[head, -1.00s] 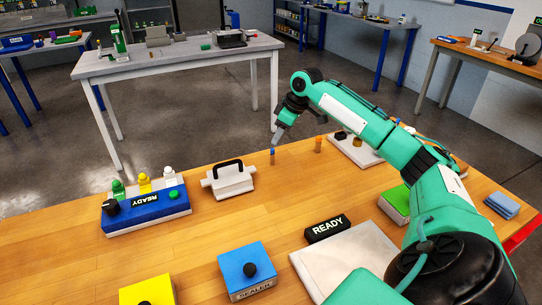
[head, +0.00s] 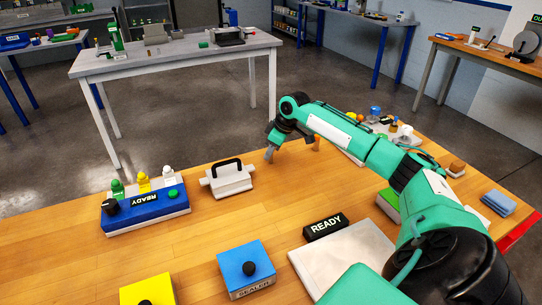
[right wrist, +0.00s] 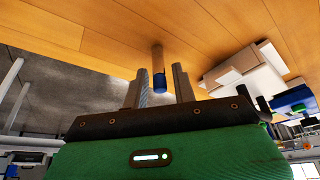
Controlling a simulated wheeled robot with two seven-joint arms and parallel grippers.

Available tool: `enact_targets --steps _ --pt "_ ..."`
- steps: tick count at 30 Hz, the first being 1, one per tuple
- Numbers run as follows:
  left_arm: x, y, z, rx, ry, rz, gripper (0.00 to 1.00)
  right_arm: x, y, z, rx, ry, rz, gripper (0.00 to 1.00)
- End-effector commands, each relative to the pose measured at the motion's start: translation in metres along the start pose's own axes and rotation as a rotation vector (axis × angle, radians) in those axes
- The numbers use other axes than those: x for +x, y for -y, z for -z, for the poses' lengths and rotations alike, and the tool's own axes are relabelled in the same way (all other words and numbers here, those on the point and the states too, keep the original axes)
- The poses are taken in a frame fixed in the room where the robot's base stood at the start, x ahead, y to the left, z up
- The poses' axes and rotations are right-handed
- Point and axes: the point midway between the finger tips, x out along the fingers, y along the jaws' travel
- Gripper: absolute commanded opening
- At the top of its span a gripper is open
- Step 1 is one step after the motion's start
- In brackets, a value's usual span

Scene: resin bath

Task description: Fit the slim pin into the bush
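A slim pin with a tan body and blue end (right wrist: 158,67) stands on the wooden table in the right wrist view. My right gripper (right wrist: 158,88) is open, with one finger on each side of the pin's blue end, and gaps show between pin and fingers. In the head view my right gripper (head: 269,156) is low over the far edge of the table and hides the pin. A short orange peg (head: 317,144) stands to its right, partly hidden by my arm. I cannot pick out the bush with certainty. My left gripper is not in view.
A white block with a black handle (head: 230,183) stands just left of the gripper. A blue READY box (head: 146,217) with coloured knobs is further left. A white board (head: 408,134) with small parts lies behind my right arm.

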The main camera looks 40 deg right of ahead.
Motion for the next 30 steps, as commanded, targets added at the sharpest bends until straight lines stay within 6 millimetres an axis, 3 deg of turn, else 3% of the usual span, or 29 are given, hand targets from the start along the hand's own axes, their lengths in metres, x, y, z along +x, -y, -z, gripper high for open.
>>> enact_targets --steps 1,4,19,23,30 --pt "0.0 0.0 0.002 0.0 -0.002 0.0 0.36 0.0 0.0 0.0 0.0 0.0 0.0 0.17" --pt "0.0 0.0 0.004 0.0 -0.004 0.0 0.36 0.0 0.0 0.0 0.0 0.0 0.0 0.0" --pt "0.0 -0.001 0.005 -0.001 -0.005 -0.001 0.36 -0.011 -0.001 0.005 0.0 -0.002 -0.001 0.0" --pt "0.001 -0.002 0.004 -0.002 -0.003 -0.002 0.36 -0.03 -0.001 0.013 -0.001 -0.003 -0.003 0.0" --pt "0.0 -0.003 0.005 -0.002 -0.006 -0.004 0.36 -0.091 -0.001 0.039 -0.001 -0.006 -0.003 0.0"
